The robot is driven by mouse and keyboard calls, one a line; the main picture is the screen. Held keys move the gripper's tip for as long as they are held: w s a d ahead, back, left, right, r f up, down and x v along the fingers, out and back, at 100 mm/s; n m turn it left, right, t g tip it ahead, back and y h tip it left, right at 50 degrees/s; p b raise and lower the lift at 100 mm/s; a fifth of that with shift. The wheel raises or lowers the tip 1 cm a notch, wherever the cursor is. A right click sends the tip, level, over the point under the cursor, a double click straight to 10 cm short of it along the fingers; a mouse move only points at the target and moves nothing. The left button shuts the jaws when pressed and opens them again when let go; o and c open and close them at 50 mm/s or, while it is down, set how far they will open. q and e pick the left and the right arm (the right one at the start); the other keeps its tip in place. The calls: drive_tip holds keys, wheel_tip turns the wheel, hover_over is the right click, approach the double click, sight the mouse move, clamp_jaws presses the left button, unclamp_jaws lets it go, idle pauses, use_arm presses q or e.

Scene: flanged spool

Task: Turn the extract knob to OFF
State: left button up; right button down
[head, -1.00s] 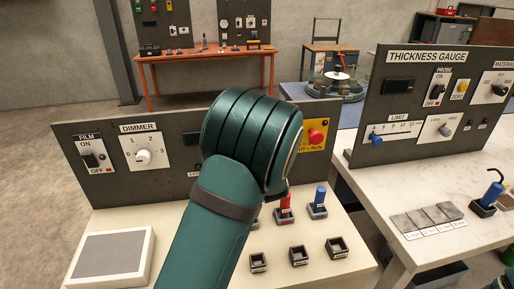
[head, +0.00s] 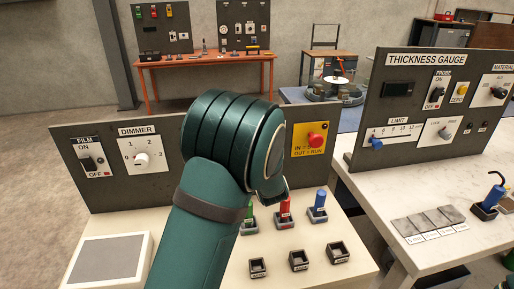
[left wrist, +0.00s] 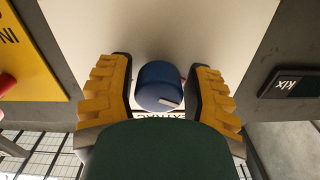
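The extract knob (left wrist: 158,88) is a blue round knob with a pale mark on a white plate in the left wrist view. The letters of its label (left wrist: 176,116) are partly hidden by my gripper. My left gripper (left wrist: 160,72) has its two yellow-and-black fingers on either side of the knob, with narrow gaps showing beside it. I cannot tell whether either finger touches it. In the head view my left arm covers the knob and the gripper's fingers. My right gripper is not in view.
A panel has a film switch (head: 93,162), a dimmer knob (head: 142,158) and a red push button (head: 315,140) on yellow. Green, red and blue (head: 320,199) handled pieces stand in front. A thickness gauge panel (head: 430,110) stands on the right table.

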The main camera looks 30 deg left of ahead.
use_arm(q)
drive_tip(key=shift+o, duration=0.8)
drive_tip(key=v, duration=1.2)
